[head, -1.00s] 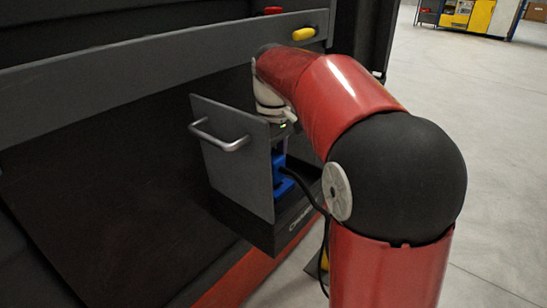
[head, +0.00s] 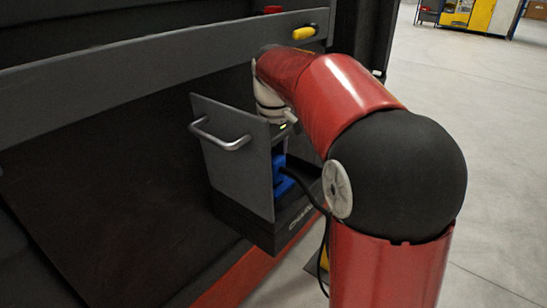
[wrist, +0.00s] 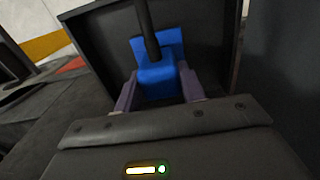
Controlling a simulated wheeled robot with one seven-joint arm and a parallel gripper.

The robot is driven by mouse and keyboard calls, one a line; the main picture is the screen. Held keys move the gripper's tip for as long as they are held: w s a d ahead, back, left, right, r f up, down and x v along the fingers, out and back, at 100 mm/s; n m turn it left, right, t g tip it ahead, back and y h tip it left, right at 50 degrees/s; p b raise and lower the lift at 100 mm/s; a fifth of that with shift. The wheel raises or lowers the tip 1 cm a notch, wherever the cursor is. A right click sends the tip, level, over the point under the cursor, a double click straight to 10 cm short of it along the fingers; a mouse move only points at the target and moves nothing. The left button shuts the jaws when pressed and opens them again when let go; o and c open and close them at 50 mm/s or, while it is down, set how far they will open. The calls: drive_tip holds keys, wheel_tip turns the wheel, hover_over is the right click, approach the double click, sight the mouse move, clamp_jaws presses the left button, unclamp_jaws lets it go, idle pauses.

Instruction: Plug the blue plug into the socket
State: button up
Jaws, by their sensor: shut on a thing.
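The blue plug (wrist: 158,82) is between the two purple-grey fingers of my gripper (wrist: 158,90) in the wrist view, and the gripper is shut on it. A black cable runs from the plug across the wrist view. A wider blue part (wrist: 168,45) shows behind the plug; I cannot tell whether it belongs to the plug or the socket. In the head view the plug (head: 283,182) sits inside the open charger box, behind its front panel. My arm and the panel hide the fingertips there. No separate socket opening can be made out, nor whether the plug is seated.
The grey front panel (head: 232,155) with a metal handle (head: 220,138) stands close beside the plug. The dark box base (head: 280,228) lies below. A long grey rail (head: 130,85) with a yellow knob (head: 303,33) runs behind. Open floor lies at right.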

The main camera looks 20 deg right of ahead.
drive_tip(key=shift+f, duration=0.5)
drive_tip(key=o, duration=1)
drive_tip(key=shift+r, duration=0.1)
wheel_tip(320, 180, up, 8)
drive_tip(key=shift+f+p, duration=0.15)
drive_tip(key=shift+p, duration=0.25)
